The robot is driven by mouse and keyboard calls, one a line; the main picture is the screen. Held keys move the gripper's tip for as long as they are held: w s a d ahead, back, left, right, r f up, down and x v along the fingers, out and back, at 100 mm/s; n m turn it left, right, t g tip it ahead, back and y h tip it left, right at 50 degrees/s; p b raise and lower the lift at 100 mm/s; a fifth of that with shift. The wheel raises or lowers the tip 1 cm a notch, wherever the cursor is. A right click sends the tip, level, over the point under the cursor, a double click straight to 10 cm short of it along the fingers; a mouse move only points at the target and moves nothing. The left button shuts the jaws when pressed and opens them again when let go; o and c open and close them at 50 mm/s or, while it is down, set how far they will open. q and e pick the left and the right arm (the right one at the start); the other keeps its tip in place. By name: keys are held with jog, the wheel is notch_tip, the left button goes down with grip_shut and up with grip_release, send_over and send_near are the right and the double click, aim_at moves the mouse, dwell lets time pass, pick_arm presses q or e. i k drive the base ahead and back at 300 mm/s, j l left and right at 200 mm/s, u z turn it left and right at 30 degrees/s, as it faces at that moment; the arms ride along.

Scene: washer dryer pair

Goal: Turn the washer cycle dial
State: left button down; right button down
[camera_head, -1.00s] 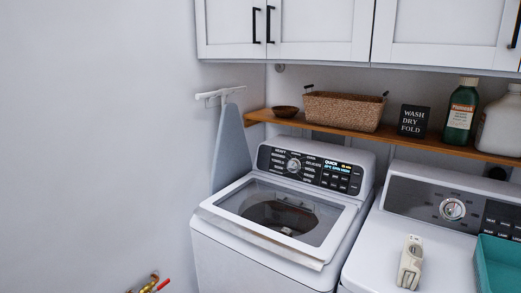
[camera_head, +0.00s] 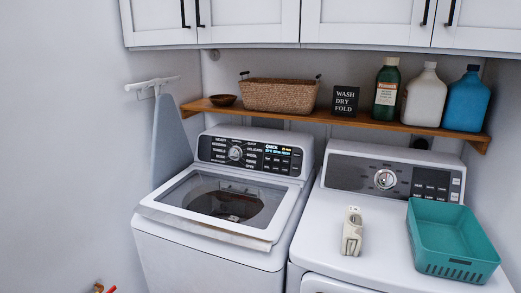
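The washer (camera_head: 190,255) stands left of centre, a white top-loader with its glass-windowed lid (camera_head: 165,200) down. Its cycle dial (camera_head: 235,153) is a small round silver knob on the dark control panel (camera_head: 215,144), among printed cycle names and left of a lit display (camera_head: 277,149). The dial's pointer position is too small to read. Nothing touches or covers the dial. Neither of my grippers shows in the head view.
The dryer (camera_head: 320,225) stands to the right, bearing a beige object (camera_head: 352,232) and a teal basket (camera_head: 455,262). A wooden shelf (camera_head: 390,124) with bottles and a wicker basket (camera_head: 280,97) hangs above. An ironing board (camera_head: 168,140) hangs left of the washer.

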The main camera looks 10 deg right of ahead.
aim_at(233, 153)
jog(key=i+j, duration=0.1)
jog(key=i, duration=0.2)
jog(key=i+j+z, duration=0.35)
jog(key=i, duration=0.15)
jog(key=i+j+z, duration=0.25)
jog(key=i+z, duration=0.15)
jog(key=i, duration=0.1)
